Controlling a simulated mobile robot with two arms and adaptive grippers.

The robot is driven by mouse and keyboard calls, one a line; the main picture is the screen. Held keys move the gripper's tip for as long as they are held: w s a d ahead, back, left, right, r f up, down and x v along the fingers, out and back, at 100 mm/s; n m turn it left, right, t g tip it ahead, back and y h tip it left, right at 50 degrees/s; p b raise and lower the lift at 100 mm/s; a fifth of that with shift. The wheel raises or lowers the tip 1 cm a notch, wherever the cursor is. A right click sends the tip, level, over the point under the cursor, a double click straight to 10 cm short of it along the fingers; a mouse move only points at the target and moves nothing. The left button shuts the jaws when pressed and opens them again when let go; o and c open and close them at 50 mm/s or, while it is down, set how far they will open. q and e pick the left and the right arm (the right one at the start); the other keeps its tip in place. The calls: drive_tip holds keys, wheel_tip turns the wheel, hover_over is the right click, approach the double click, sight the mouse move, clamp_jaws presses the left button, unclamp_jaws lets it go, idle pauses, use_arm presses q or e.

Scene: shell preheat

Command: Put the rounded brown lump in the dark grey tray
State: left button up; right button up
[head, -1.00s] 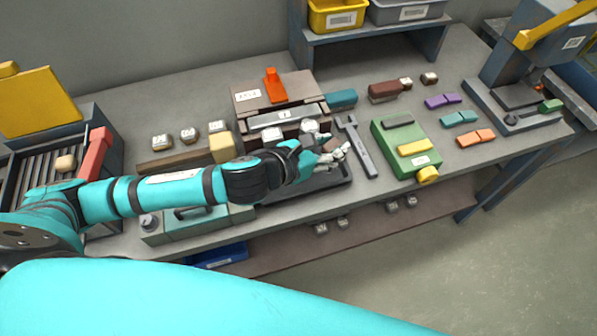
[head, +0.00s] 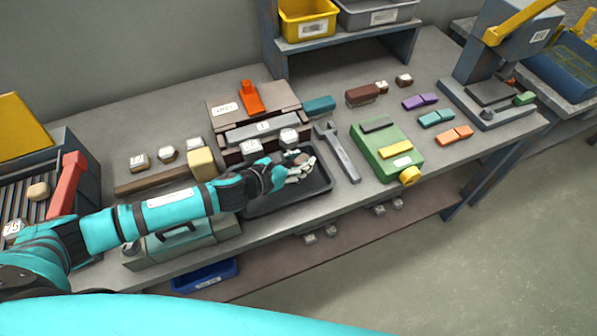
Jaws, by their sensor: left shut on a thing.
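The dark grey tray (head: 322,184) lies on the bench near its front edge, with a raised rim. My left gripper (head: 301,166) is over the tray, reaching in from the left. It is shut on a small brown lump (head: 302,158), which shows only partly between and behind the fingers. I cannot tell whether the lump touches the tray floor. My arm hides the left part of the tray. My right gripper is not in view.
A grey wrench (head: 338,152) lies right of the tray, and a green case (head: 385,150) lies beyond it. A brown box with an orange handle (head: 250,97) and pale-topped lumps stand behind. A grey-green toolbox (head: 182,240) is front left.

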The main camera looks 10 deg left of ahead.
use_arm(q)
wheel_tip(320, 180, down, 4)
drive_tip(key=shift+f, duration=0.3)
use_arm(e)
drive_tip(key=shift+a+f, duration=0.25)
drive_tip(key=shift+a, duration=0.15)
use_arm(q)
drive_tip(key=shift+f+b, duration=0.15)
drive_tip(key=shift+b, duration=0.15)
drive_tip(key=o, duration=1.1)
drive_tip(key=shift+o, duration=0.2)
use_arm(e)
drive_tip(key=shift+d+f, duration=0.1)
